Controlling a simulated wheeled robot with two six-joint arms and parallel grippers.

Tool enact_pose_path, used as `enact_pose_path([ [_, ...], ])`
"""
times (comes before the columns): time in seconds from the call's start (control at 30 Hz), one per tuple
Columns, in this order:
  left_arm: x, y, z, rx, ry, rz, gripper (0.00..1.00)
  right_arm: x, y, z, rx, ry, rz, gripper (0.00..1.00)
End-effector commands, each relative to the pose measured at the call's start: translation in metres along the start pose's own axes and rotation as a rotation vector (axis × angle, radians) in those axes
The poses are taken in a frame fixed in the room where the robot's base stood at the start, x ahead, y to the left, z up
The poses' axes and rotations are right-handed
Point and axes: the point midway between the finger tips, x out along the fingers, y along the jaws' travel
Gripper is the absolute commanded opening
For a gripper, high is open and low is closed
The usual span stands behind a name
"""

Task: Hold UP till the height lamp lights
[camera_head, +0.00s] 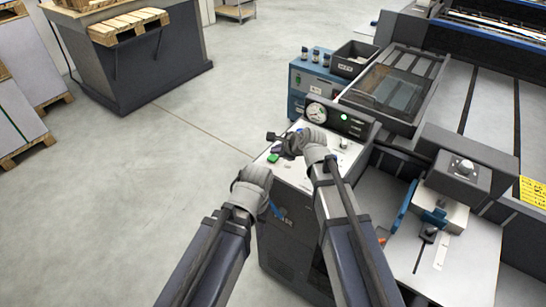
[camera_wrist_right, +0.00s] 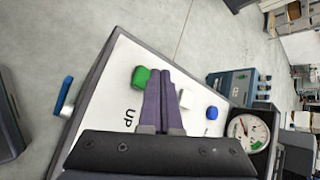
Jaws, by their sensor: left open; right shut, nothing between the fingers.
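The white control panel (camera_head: 302,162) carries a green button (camera_wrist_right: 140,78) with the label UP (camera_wrist_right: 130,116) beside it in the right wrist view. The green button also shows in the head view (camera_head: 273,157). My right gripper (camera_wrist_right: 164,74) is shut and empty, its fingertips right beside the green button; I cannot tell whether they press it. It also shows over the panel in the head view (camera_head: 275,138). A small lamp (camera_head: 343,116) on the dark face behind the panel glows green. My left gripper (camera_head: 258,188) is open and empty, lower, near the panel's front left side.
A round gauge (camera_head: 317,112) stands at the panel's back. A blue button (camera_wrist_right: 211,112) is further along the panel. A blue handle (camera_head: 277,210) is on the cabinet's side. A blue box (camera_head: 308,80) and dark machine frames lie behind and right.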

Motion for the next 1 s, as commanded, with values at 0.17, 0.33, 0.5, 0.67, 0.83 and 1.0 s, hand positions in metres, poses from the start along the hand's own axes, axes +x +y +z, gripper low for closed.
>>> enact_pose_path([
  [0.17,-0.017,-0.002,0.001,0.0,0.0,0.0,0.5,-0.012,-0.009,0.009,0.0,0.0,0.0,0.0],
  [0.33,-0.034,-0.003,0.002,0.0,0.0,0.0,0.5,-0.024,-0.017,0.017,0.0,0.0,0.0,0.0],
  [0.5,-0.048,-0.005,0.003,0.0,0.0,0.0,0.5,-0.034,-0.025,0.025,0.0,0.0,0.0,0.0],
  [0.67,-0.049,-0.005,0.003,0.0,0.0,0.0,0.5,-0.034,-0.025,0.025,0.0,0.0,0.0,0.0],
  [0.83,-0.048,-0.005,0.003,0.0,0.0,0.0,0.5,-0.034,-0.025,0.025,0.0,0.0,0.0,0.0],
  [1.0,-0.048,-0.005,0.003,0.0,0.0,0.0,0.5,-0.034,-0.025,0.025,0.0,0.0,0.0,0.0],
])
